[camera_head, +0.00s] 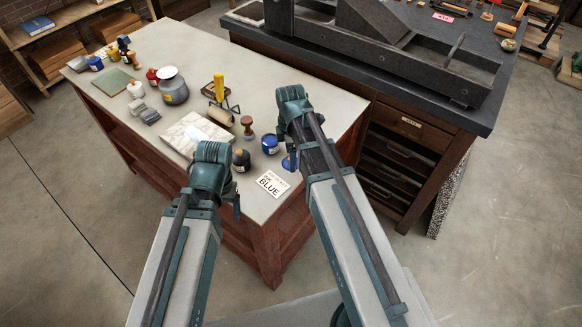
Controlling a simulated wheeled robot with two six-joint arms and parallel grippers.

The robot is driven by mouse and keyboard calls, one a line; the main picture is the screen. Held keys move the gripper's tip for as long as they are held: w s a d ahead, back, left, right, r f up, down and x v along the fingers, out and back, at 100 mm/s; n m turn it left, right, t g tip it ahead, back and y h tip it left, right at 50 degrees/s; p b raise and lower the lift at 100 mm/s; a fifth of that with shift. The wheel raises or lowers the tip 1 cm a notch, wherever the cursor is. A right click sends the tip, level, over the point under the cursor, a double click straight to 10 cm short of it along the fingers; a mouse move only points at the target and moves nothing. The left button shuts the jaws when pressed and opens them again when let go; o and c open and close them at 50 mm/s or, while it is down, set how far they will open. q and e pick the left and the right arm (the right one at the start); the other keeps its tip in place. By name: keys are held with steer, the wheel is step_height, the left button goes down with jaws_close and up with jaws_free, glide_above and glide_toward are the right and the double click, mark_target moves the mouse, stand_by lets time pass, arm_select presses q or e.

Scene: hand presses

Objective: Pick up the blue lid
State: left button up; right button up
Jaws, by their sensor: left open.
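A round blue lid (288,163) appears to lie on the pale table, partly hidden behind my right arm. My left gripper (238,210) hangs at the table's front edge, to the left of the card and apart from the lid. It is open and seems empty; its fingertips are small and dark. My right arm comes up on the right side of the lid; its gripper does not show.
A dark jar (241,160), a wooden-handled stamp (247,127) and a white paper stack (187,134) stand near my left arm. A grey pot (173,86) and small jars are further back. A dark bench (482,115) with a heavy press adjoins at the right.

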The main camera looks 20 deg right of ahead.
steer(key=shift+f, duration=0.3)
jaws_close()
steer(key=shift+s, duration=0.1)
